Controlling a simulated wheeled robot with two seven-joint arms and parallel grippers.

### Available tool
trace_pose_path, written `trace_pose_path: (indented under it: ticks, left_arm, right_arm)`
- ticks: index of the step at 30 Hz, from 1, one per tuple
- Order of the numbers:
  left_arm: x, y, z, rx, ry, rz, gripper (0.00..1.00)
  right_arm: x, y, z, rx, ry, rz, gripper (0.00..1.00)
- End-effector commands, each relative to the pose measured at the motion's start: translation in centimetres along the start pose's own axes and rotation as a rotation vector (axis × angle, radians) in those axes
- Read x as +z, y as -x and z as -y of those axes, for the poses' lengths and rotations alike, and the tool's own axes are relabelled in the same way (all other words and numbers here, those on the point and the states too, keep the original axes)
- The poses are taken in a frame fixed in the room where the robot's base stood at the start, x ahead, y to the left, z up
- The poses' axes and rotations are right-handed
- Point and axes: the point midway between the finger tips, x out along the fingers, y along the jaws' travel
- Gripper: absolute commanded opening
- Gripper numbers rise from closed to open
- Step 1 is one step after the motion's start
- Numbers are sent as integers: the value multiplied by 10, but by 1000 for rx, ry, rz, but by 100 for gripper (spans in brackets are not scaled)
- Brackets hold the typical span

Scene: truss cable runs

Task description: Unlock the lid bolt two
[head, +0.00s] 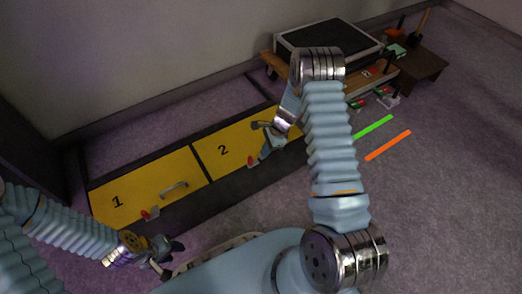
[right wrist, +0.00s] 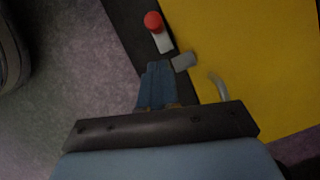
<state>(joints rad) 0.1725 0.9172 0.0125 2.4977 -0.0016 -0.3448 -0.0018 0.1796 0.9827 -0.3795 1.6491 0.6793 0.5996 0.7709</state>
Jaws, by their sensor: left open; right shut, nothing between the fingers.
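Lid two (head: 235,143) is a yellow panel marked 2 on a long dark box, and it looks closed. Its bolt has a red knob, seen at the lid's front edge in the head view (head: 253,161) and in the right wrist view (right wrist: 153,21). A pale bolt arm (right wrist: 164,43) and a grey stub (right wrist: 184,61) show beside it. My right gripper (right wrist: 158,68) is shut and empty, its tips just short of the bolt arm; contact is unclear. The right gripper partly covers lid two in the head view (head: 264,152). My left gripper (head: 168,260) is open and empty, low in front of lid one.
Lid one (head: 140,190) has a metal handle (head: 174,187) and a red-knobbed bolt (head: 149,213). Lid two's handle (right wrist: 219,88) is close to my right gripper. A cart with a black-topped case (head: 325,42) stands behind. Green (head: 375,126) and orange (head: 388,145) strips lie on open carpet.

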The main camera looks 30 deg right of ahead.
Motion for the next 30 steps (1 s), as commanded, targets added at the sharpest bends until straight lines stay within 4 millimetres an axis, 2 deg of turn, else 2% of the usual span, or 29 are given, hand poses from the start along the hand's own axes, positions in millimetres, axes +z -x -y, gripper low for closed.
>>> trace_pose_path:
  ticks: [6, 13, 18, 30]
  left_arm:
    - [0, 13, -5, 0, 0, 2, 43]
    - [0, 19, -7, -1, 0, 1, 43]
    - [0, 20, -7, -2, 0, 0, 43]
    - [0, 20, -7, -2, 0, 0, 43]
  right_arm:
    - [-1, 53, 0, -4, 0, -1, 0]
    - [-2, 90, 0, -2, 0, -1, 0]
    - [-2, 100, 0, 0, -1, 0, 0]
    - [-3, 101, 0, 0, 0, -1, 0]
